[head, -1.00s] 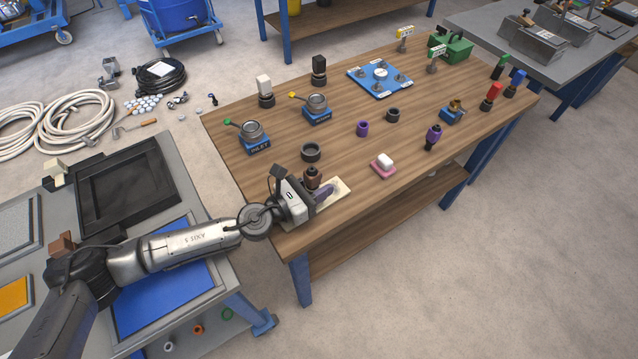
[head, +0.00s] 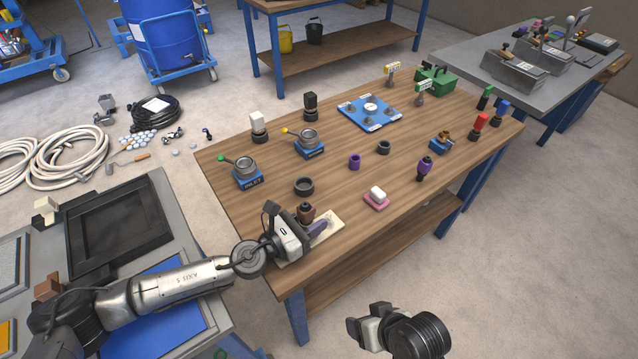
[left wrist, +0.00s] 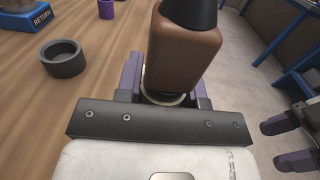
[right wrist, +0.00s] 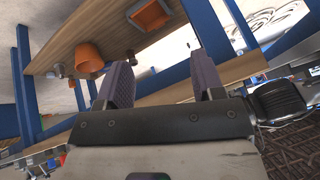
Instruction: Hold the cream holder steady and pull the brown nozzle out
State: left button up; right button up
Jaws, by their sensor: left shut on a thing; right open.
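The brown nozzle (head: 306,211) stands upright at the near left of the wooden table; in the left wrist view it is a brown block (left wrist: 184,52) with a dark top. Below it a cream rim of the holder (left wrist: 160,98) shows between my fingers. The cream holder's flat plate (head: 330,221) lies on the table. My left gripper (head: 307,225) is shut low around the holder, just below the brown block; its fingers hide most of the holder. My right gripper (head: 364,328) is open and empty, off the table's near edge, and its fingers also show in the right wrist view (right wrist: 164,82).
A dark ring (head: 304,187) stands just behind the nozzle. A white block on a pink base (head: 376,198) and a purple-black piece (head: 424,168) stand to the right. Two blue-based pots (head: 247,175) are farther back. The wood around the pink base is clear.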

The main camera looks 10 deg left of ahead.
jog(key=w+a+r+n+g, duration=0.1)
jog(key=w+a+r+n, duration=0.1)
jog(key=w+a+r, duration=0.3)
jog(key=w+a+r+n, duration=0.1)
jog(key=w+a+r, duration=0.3)
jog(key=r, duration=0.4)
jog(key=n+h, duration=0.1)
jog(key=h, duration=0.1)
send_near(306, 205)
jog(key=x, duration=1.1)
jog(key=shift+f, duration=0.1)
jog(key=c, duration=1.1)
jog(key=shift+c, duration=0.2)
jog(key=shift+r, duration=0.2)
jog(key=shift+r, duration=2.75)
